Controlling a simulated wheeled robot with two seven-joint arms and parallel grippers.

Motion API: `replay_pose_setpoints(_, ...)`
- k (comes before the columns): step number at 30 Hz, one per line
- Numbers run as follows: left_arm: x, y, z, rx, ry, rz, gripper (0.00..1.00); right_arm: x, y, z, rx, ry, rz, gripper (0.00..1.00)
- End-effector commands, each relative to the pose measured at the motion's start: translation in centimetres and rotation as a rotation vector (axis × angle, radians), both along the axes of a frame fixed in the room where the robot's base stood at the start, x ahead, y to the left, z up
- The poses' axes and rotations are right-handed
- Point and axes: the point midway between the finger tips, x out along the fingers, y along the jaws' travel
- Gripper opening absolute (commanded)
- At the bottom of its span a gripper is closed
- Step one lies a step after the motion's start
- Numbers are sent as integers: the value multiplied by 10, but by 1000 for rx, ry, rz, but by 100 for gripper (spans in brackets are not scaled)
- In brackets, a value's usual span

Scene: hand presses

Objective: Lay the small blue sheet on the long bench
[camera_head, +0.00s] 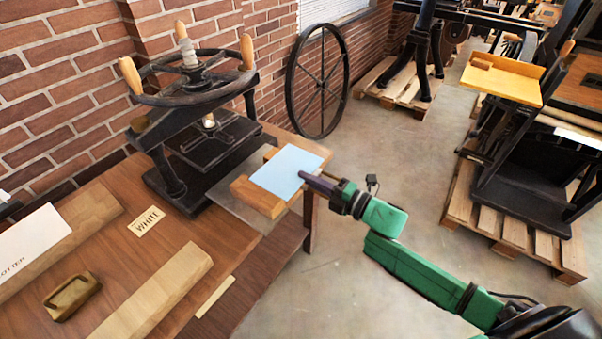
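My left gripper is not in view.
A black hand press (190,140) with a handwheel stands on the bench, over a metal plate (237,205). Wooden boards (165,290), a WHITE label (147,221) and a brass-coloured handle block (72,296) lie on the bench. Open floor (345,270) is right of it.

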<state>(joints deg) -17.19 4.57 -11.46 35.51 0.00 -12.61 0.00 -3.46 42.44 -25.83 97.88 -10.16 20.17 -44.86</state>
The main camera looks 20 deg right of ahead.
Motion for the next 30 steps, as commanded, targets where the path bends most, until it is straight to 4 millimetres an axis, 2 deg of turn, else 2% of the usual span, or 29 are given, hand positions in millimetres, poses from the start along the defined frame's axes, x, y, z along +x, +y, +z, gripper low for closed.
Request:
replay_pose_setpoints(3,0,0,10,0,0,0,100,-7,-6,7,-1,0,0,0)
replay_pose_setpoints(11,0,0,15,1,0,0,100,-17,-15,7,-1,2,-1,0)
replay_pose_setpoints(30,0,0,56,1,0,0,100,-91,-76,9,-2,2,-1,0)
